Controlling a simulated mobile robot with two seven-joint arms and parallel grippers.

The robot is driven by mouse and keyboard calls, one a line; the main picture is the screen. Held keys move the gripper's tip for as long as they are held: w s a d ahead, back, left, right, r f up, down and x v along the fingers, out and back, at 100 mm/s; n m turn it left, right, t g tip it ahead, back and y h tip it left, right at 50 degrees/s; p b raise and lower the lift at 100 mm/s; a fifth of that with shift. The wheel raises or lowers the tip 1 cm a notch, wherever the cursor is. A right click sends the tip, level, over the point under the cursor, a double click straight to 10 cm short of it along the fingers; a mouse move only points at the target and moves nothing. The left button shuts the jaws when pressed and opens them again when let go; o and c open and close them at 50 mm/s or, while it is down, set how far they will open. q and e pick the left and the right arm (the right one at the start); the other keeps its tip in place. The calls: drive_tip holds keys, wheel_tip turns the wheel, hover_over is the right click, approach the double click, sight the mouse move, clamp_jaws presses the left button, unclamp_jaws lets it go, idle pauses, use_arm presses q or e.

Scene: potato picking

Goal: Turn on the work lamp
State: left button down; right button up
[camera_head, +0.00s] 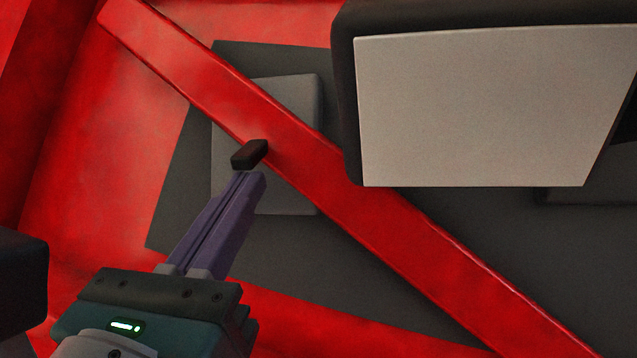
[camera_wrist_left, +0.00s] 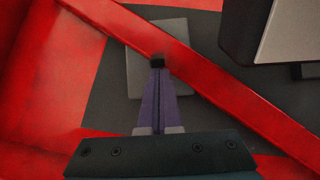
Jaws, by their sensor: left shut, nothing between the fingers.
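The work lamp appears to be the dark housing with a large pale flat panel (camera_head: 490,105) at the upper right of the head view; it also shows at the upper right of the left wrist view (camera_wrist_left: 290,30). A small black block, perhaps its switch (camera_head: 249,154), sits at the edge of a red diagonal bar; it also shows in the left wrist view (camera_wrist_left: 157,60). My left gripper (camera_head: 251,178) is shut and empty. Its purple fingertips are right at the block; I cannot tell whether they touch. My right gripper is not in view.
The red diagonal bar (camera_head: 400,240) runs from upper left to lower right, past the fingertips. Behind it lie a grey plate (camera_head: 290,100) and a larger dark panel (camera_head: 180,215). A red wall (camera_head: 90,150) stands at the left.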

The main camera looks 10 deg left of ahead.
use_arm(q)
drive_tip(key=s+r+g+p, duration=0.1)
drive_tip(key=r+p, duration=0.1)
drive_tip(key=p, duration=0.2)
drive_tip(key=shift+s+g, duration=0.15)
drive_tip(key=shift+g, duration=0.15)
drive_tip(key=shift+s+r+p, duration=0.25)
drive_tip(key=shift+r+p, duration=0.2)
drive_tip(key=shift+r, duration=0.1)
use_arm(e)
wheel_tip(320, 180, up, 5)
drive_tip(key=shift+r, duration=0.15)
use_arm(q)
drive_tip(key=shift+s, duration=0.1)
